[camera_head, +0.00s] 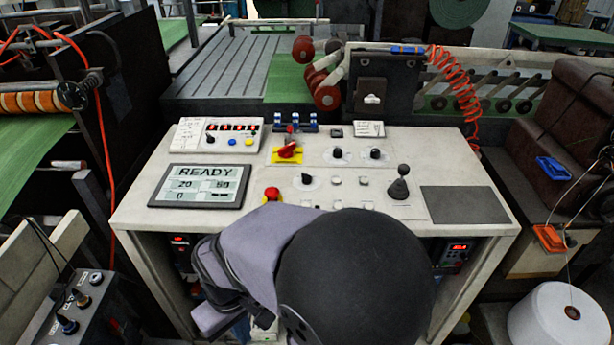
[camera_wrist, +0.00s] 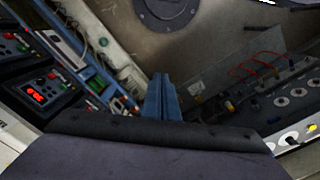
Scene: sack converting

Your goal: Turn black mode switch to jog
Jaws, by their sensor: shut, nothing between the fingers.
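The console top (camera_head: 270,215) holds several black rotary knobs: one at the lower centre (camera_head: 306,178), one at the upper centre (camera_head: 336,153) and one to its right (camera_head: 375,153). A smaller black knob (camera_head: 211,139) is on the raised panel at the left. Their labels are too small to read, so I cannot tell which is the mode switch or its setting. My gripper (camera_wrist: 162,98) shows in the wrist view as blue fingers, shut and empty, apart from the knobs. In the head view my arm covers the console's front edge.
A READY screen (camera_head: 199,186), a red mushroom button (camera_head: 272,194), a red rotary switch on yellow (camera_head: 288,151) and a black joystick (camera_head: 400,185) stand on the console. A red-display unit (camera_wrist: 42,92) shows in the wrist view. A grey pad (camera_head: 457,203) lies at the right.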

